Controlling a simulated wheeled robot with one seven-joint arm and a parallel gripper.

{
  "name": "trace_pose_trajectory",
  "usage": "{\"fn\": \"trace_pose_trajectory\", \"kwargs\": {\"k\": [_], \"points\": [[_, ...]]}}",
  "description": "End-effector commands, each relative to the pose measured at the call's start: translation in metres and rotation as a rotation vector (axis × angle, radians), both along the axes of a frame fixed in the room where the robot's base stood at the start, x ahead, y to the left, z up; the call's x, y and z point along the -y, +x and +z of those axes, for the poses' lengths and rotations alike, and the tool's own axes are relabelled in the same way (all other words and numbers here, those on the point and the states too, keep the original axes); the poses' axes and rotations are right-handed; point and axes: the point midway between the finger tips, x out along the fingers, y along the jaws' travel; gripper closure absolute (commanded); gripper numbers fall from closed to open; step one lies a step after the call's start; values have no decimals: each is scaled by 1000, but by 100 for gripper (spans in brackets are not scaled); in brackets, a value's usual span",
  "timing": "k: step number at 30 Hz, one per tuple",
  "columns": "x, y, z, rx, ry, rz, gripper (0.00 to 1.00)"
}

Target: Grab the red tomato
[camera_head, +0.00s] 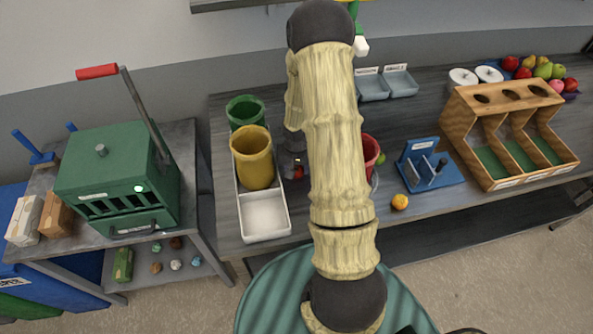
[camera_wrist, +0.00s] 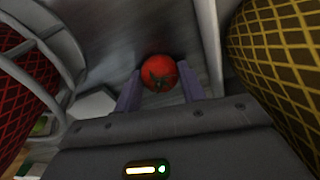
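A yellow bin (camera_head: 252,160) stands close on one side and a red bin (camera_head: 370,150) on the other. A green bin (camera_head: 246,112) and white tray (camera_head: 264,216) adjoin the yellow one. An orange fruit (camera_head: 399,202) lies near a blue holder (camera_head: 428,166).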

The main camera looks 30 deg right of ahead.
Motion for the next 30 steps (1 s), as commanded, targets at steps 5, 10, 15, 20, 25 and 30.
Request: {"fn": "trace_pose_trajectory", "kwargs": {"k": [5, 10, 15, 20, 25, 30], "points": [[0, 0, 0, 0, 0, 0, 82], [0, 0, 1, 1, 0, 0, 82], [1, 1, 11, 3, 0, -3, 82], [1, 1, 36, 5, 0, -2, 82], [2, 1, 79, 8, -2, -4, 82], [1, 1, 125, 7, -2, -3, 82]]}}
